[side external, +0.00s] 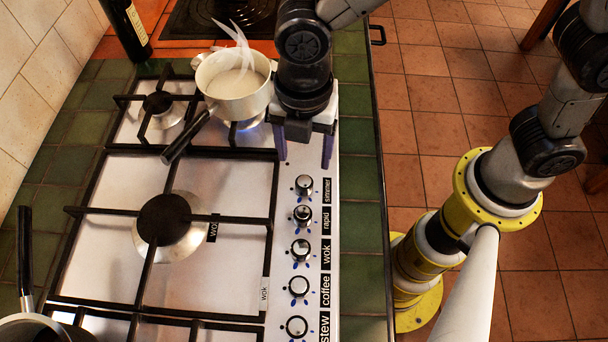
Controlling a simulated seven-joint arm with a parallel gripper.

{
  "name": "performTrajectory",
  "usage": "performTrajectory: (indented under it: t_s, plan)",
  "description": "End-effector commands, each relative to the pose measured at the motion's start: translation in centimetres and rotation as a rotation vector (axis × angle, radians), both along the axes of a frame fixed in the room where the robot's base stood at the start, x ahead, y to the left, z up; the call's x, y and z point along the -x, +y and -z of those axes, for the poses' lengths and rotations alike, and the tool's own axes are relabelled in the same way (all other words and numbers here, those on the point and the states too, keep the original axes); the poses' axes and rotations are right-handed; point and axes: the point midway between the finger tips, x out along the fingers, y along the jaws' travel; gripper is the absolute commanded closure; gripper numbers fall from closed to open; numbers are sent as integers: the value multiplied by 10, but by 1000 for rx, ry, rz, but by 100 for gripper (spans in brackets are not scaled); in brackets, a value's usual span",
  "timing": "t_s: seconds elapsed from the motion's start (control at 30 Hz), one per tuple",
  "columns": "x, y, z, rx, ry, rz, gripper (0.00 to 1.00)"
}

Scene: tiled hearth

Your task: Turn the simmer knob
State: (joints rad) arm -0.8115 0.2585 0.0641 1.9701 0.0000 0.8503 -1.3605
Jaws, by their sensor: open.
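The simmer knob (304,184) is the farthest in a column of knobs on the right strip of the white hob (230,280). It is round and metallic, with the label "simmer" to its right. My gripper (304,158) points down just beyond and above this knob. Its two purple-grey fingers are spread apart with nothing between them. The fingertips look close to the knob, but I cannot tell their exact height. A pale pot (232,100) of steaming white liquid stands on the far right burner, where a blue flame shows.
Knobs labelled rapid (303,215), wok (300,250), coffee (299,286) and stew (297,326) line up nearer. The pot's dark handle (188,136) points to the front left. A dark bottle (126,28) stands at the back left. A dark pan (30,328) is at the lower left.

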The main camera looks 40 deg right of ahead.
Motion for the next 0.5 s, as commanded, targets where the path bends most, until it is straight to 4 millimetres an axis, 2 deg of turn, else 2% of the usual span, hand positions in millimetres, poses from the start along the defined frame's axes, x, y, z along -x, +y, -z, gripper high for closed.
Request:
performTrajectory:
  t_s: [0.1,0.3,0.5]
  plan:
    - [1,-1,26,4,4,1,29]
    - [1,-1,61,4,4,1,29]
    - [0,0,82,0,0,2,29]
